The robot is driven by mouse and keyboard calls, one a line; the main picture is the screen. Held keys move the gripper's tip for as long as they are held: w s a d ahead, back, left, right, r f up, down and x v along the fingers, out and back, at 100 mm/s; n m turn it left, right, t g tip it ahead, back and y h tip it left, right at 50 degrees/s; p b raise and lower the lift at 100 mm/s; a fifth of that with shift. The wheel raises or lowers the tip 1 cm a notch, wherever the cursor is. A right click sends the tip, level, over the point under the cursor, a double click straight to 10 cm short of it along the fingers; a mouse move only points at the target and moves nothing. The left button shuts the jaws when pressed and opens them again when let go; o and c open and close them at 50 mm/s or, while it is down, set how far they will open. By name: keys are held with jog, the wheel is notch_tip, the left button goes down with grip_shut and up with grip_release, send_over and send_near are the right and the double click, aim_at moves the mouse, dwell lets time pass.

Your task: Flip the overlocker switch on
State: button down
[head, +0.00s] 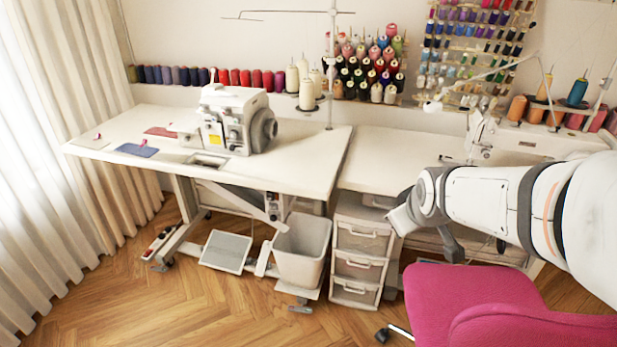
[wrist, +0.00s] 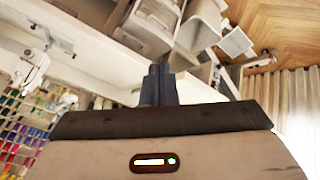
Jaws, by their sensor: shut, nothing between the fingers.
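The white overlocker (head: 232,122) with a yellow label stands on the left table (head: 300,160) in the head view. I cannot make out its switch for certain in either view. A small box (head: 275,206) hangs under the table's front edge, too small to read.
A white bin (head: 301,250) and a drawer unit (head: 358,255) stand under the tables. A pink chair (head: 480,300) is at the front right. A sewing machine (head: 515,140) and thread racks (head: 368,65) are behind. The wooden floor (head: 190,300) at front left is clear.

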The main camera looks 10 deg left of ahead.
jog(key=w+a+f+n+t+y+b, duration=0.2)
jog(key=w+a+f+n+b, duration=0.25)
jog(key=w+a+f, duration=0.4)
jog(key=w+a+f+n+t+y+b, duration=0.1)
jog(key=w+a+f+n+y+b, duration=0.1)
jog(key=a, duration=0.6)
jog(key=w+a+f+n+t+y+b, duration=0.1)
jog(key=w+a+f+n+y+b, duration=0.2)
jog(key=a+f+n+b, duration=0.3)
jog(key=w+a+f+n+t+y+b, duration=0.1)
jog(key=w+a+f+n+y+b, duration=0.2)
jog(key=a+f+b, duration=0.3)
jog(key=a+f+n, duration=0.1)
jog(key=a, duration=0.4)
jog(key=shift+w+f+n, duration=0.35)
jog(key=shift+f, duration=0.05)
jog(key=shift+w+b, duration=0.1)
jog(key=shift+b, duration=0.2)
jog(key=b, duration=0.3)
send_near(267, 199)
jog(key=s+a+r+x, duration=0.1)
jog(key=x, duration=0.4)
jog(key=shift+w+d+f, duration=0.15)
jog(key=shift+w+f, duration=0.45)
jog(key=shift+w, duration=0.2)
